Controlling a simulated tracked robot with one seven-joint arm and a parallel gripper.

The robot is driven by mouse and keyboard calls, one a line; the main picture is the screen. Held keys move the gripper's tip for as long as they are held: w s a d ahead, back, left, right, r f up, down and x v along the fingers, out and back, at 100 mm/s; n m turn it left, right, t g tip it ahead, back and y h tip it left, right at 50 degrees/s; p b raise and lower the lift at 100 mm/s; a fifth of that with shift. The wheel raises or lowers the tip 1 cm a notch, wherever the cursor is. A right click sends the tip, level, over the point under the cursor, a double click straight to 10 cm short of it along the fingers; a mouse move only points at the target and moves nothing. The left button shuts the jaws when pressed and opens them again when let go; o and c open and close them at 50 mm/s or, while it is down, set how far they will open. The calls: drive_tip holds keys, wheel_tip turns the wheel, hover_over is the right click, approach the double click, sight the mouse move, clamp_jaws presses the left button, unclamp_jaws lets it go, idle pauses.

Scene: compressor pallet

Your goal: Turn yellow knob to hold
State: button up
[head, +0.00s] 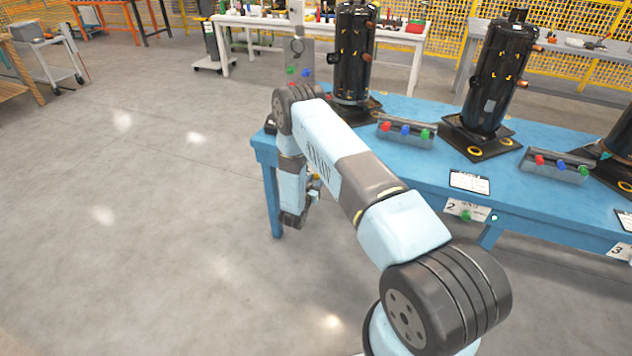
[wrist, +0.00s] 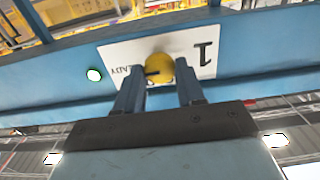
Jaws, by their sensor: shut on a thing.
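The yellow knob (wrist: 160,68) sits on a white label plate (wrist: 208,50) marked 1 on the front edge of the blue table. In the wrist view the picture is upside down, and the word READY shows partly beside the knob. A dark line on the knob points toward that word's side. My gripper (wrist: 160,85) has one finger on each side of the knob and is shut on it. In the head view my arm hides the knob, and the gripper end (head: 305,205) shows only partly beside the table's left corner.
A lit green-white lamp (wrist: 94,74) is beside the plate. On the blue table (head: 400,165) stand black compressors (head: 490,75) and trays of coloured caps (head: 405,132). Plate 2 (head: 467,210) with a green knob is farther right. The floor at left is clear.

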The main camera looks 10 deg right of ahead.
drive_tip(key=shift+c, duration=0.7)
drive_tip(key=shift+d, duration=0.3)
drive_tip(key=shift+c, duration=0.3)
drive_tip(key=shift+a, duration=0.15)
drive_tip(key=shift+a+n, duration=0.1)
drive_tip(key=shift+n, duration=0.9)
drive_tip(key=n, duration=0.3)
drive_tip(key=shift+a+n, duration=0.1)
drive_tip(key=shift+n, duration=0.2)
drive_tip(key=n, duration=0.3)
drive_tip(key=shift+n, duration=0.3)
drive_tip(key=n, duration=0.4)
drive_tip(key=shift+a+f, duration=0.1)
drive_tip(key=shift+f+n, duration=0.1)
drive_tip(key=shift+n, duration=2.3)
drive_tip(key=shift+a, duration=0.1)
